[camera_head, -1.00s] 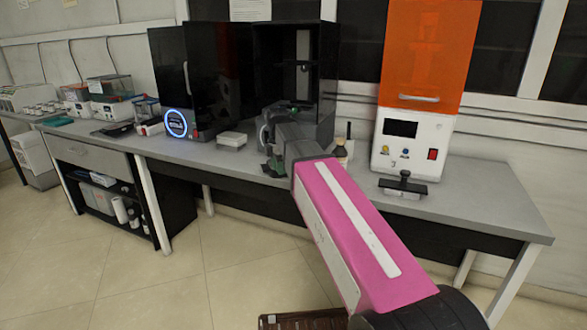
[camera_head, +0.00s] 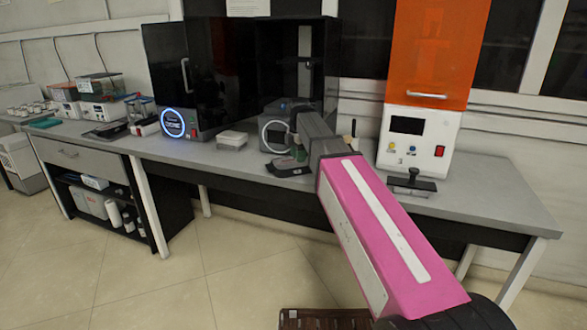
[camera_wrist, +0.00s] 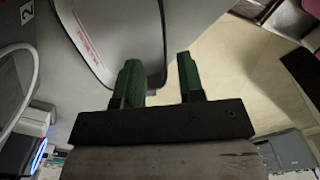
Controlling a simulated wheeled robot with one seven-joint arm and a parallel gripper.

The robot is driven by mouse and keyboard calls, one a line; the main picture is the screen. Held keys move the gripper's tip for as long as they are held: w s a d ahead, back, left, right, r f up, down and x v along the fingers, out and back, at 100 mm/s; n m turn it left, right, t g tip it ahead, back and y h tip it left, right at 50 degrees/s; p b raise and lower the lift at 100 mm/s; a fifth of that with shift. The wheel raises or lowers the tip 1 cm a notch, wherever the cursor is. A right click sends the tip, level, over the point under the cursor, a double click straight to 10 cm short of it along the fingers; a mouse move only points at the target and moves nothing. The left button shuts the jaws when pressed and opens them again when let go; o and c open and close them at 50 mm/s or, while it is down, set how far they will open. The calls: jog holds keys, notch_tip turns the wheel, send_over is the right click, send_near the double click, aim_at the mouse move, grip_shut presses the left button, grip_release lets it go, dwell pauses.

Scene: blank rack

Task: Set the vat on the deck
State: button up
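A low dark, flat object (camera_head: 288,167), which looks like the vat, lies on the bench in front of the open black machine. In the wrist view a grey panel with red print and a dark rounded rim (camera_wrist: 97,62), probably the vat, lies beside and under my left finger. My gripper (camera_wrist: 167,82) is open; its green fingers stand apart, with the rim's end showing near the gap. I cannot tell if they touch it. In the head view my gripper (camera_head: 299,153) is beside the flat object, partly hidden. The deck is probably the open machine's base (camera_head: 272,112), partly covered by my arm.
A closed black machine (camera_head: 190,80) with a lit blue ring stands left, with a small white box (camera_head: 232,140) in front. The bench's right end (camera_head: 500,200) is clear.

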aim_at(299, 169)
jog(key=shift+s+d+f, duration=0.1)
jog(key=shift+f, duration=1.45)
jog(key=shift+s+d+f, duration=0.1)
jog(key=shift+f, duration=1.4)
grip_shut()
